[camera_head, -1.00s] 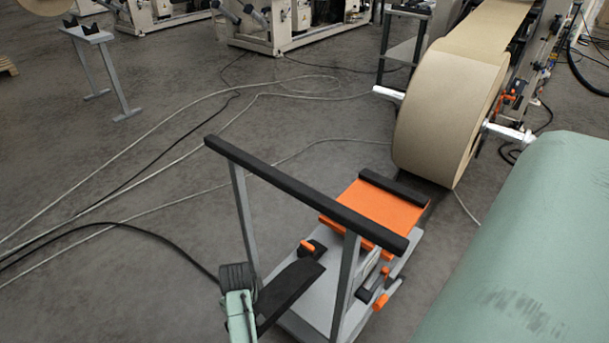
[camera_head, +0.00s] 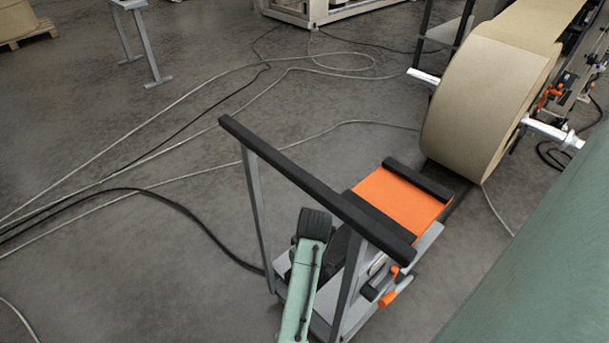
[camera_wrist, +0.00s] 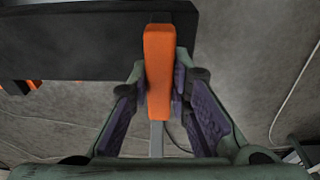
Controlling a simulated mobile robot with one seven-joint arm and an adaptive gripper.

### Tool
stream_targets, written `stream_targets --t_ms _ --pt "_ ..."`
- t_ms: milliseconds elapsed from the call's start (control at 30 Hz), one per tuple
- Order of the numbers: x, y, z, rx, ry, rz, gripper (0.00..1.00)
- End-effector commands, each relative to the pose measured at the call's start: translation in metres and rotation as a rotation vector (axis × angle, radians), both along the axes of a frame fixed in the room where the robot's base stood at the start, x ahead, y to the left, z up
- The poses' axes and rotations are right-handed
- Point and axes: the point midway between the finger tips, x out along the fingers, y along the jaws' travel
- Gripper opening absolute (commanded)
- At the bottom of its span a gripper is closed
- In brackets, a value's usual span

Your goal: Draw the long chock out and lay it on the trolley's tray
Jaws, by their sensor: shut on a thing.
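The trolley has a black push bar (camera_head: 310,185) on grey posts. In the wrist view my gripper (camera_wrist: 160,88) is shut on an upright orange grip (camera_wrist: 159,55).
A large kraft roll (camera_head: 485,105) hangs on a shaft (camera_head: 550,130) beyond the trolley. A green curved body (camera_head: 545,255) fills the lower right. Orange-handled parts (camera_head: 388,298) stick out at the trolley's right side. Cables (camera_head: 180,205) cross the otherwise open floor at left.

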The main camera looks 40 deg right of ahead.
Motion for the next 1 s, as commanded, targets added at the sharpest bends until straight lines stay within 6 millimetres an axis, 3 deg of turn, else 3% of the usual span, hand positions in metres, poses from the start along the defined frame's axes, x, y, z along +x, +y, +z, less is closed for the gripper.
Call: stream_targets --t_ms 267,1000 --pt "0.001 0.002 -0.017 -0.001 0.002 0.005 0.0" --pt "0.0 0.001 -0.102 0.001 0.002 0.001 0.0"
